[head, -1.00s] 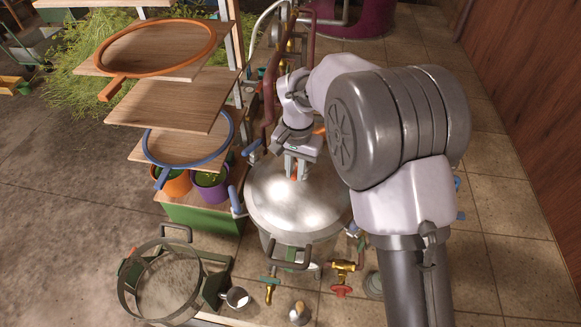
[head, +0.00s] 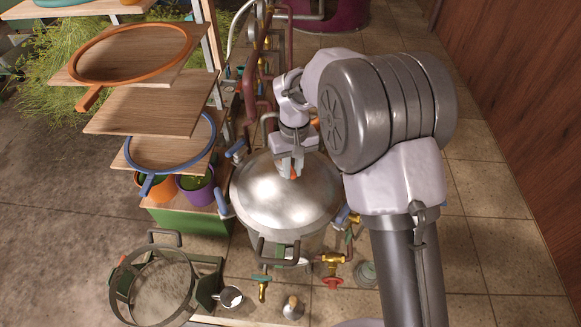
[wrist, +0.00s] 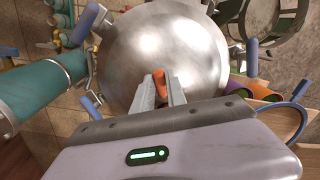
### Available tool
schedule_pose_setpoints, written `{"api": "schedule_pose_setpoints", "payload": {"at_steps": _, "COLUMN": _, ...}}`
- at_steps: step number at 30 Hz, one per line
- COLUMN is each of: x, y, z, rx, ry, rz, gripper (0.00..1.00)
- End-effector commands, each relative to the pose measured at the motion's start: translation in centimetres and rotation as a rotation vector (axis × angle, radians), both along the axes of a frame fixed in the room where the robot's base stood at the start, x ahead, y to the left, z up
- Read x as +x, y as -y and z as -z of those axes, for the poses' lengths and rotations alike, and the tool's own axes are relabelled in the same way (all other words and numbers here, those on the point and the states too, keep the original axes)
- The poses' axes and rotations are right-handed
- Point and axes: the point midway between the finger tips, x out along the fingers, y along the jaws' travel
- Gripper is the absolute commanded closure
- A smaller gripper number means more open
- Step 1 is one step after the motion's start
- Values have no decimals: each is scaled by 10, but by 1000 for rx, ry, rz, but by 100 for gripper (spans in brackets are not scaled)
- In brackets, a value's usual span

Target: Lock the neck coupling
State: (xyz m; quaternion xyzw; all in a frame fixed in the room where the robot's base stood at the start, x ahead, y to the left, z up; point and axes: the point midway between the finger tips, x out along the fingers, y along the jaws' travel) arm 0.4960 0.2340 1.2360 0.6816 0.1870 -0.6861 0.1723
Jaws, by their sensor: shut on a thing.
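The still's round metal lid (head: 262,208) sits on the pot, and it fills the middle of the wrist view (wrist: 160,45). A small orange lever (wrist: 160,82) shows near the middle of the lid, and a bit of it shows in the head view (head: 294,174). My gripper (wrist: 159,98) is shut on this orange lever, fingers pointing down at the lid. In the head view my gripper (head: 291,166) is just behind the lid's middle. The coupling's joint is hidden by the fingers, so I cannot tell how it is seated.
Blue-handled clamps (head: 224,203) stand around the lid's rim. Shelves with an orange-rimmed sieve (head: 80,68) and a blue-rimmed sieve (head: 140,163) are at left. A round screen basket (head: 117,285) and metal cup (head: 230,297) lie in front. Copper pipes (head: 250,95) rise behind. Floor at right is clear.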

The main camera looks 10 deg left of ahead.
Motion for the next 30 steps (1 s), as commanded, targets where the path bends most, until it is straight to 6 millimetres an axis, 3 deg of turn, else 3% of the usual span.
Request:
{"api": "schedule_pose_setpoints", "payload": {"at_steps": 14, "x": 2, "y": 0, "z": -1, "rx": 2, "ry": 4, "rz": -10, "gripper": 100}}
{"api": "schedule_pose_setpoints", "payload": {"at_steps": 15, "x": 2, "y": 0, "z": -1, "rx": 1, "ry": 4, "rz": -10, "gripper": 75}}
{"api": "schedule_pose_setpoints", "payload": {"at_steps": 17, "x": 1, "y": 0, "z": -1, "rx": 2, "ry": 4, "rz": -10, "gripper": 63}}
{"api": "schedule_pose_setpoints", "payload": {"at_steps": 26, "x": 1, "y": 0, "z": -1, "rx": 1, "ry": 1, "rz": -10, "gripper": 61}}
{"api": "schedule_pose_setpoints", "payload": {"at_steps": 30, "x": 2, "y": 0, "z": -12, "rx": 2, "ry": 4, "rz": -9, "gripper": 61}}
